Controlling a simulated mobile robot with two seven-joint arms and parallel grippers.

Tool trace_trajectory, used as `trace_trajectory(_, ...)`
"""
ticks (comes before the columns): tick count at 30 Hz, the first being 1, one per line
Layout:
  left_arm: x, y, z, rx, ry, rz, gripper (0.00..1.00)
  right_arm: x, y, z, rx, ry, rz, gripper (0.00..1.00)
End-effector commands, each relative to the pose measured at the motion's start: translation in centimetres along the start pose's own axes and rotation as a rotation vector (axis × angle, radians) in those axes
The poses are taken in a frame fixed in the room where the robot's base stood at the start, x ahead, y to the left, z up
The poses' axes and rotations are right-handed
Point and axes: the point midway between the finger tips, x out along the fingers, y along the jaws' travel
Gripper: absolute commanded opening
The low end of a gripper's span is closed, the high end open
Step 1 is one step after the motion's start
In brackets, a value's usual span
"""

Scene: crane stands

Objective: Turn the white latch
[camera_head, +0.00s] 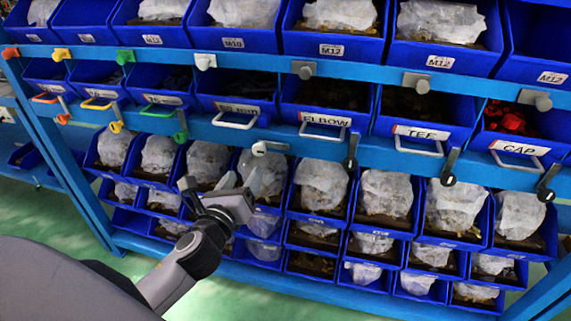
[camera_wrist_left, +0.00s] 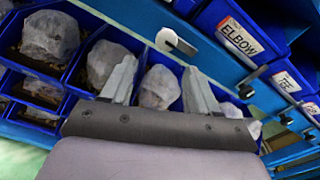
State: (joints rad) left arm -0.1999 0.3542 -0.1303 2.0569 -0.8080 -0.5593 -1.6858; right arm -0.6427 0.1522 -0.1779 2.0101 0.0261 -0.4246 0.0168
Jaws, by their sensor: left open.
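The white latch (camera_head: 270,147) is on the blue rail below the middle row of bins. Its bar lies roughly along the rail, with a rounded end at its left; it also shows in the left wrist view (camera_wrist_left: 175,42), beyond the fingers. My left gripper (camera_head: 240,179) is open and empty, with its two pale fingers apart. It is below and a little left of the latch in the head view, in front of the lower bins. In the left wrist view the left gripper (camera_wrist_left: 161,68) points towards the rail, and no contact with the latch shows. My right gripper is out of view.
Dark latches (camera_head: 350,152) hang down from the same rail at the right. Green (camera_head: 181,128), yellow (camera_head: 116,121) and orange ones are at the left. Wire handles (camera_head: 235,119) stick out from the labelled bins. Blue bins (camera_head: 319,215) with bagged parts fill the lower rows.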

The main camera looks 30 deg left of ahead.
Motion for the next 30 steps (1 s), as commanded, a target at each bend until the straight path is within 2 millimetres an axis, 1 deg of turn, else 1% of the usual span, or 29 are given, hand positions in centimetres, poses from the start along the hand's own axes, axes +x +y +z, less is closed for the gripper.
trace_trajectory(1,0.2,0.1,0.4,0.049,-0.020,0.001,0.60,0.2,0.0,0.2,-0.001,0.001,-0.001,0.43)
trace_trajectory(3,0.4,0.0,0.9,0.092,-0.036,0.002,0.60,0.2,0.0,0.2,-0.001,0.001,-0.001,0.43)
trace_trajectory(8,1.4,-0.1,1.2,0.115,-0.043,0.003,0.60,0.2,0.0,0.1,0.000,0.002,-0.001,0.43)
trace_trajectory(15,4.5,-0.1,1.3,0.112,-0.042,0.002,0.60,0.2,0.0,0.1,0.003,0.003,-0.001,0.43)
trace_trajectory(21,6.6,-0.1,1.3,0.110,-0.040,0.002,0.60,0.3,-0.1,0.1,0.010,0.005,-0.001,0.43)
trace_trajectory(25,7.3,-0.1,1.3,0.110,-0.039,0.001,0.60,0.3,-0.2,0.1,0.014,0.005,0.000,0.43)
trace_trajectory(30,7.6,-0.1,1.3,0.110,-0.038,0.002,0.60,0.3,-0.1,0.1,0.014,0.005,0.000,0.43)
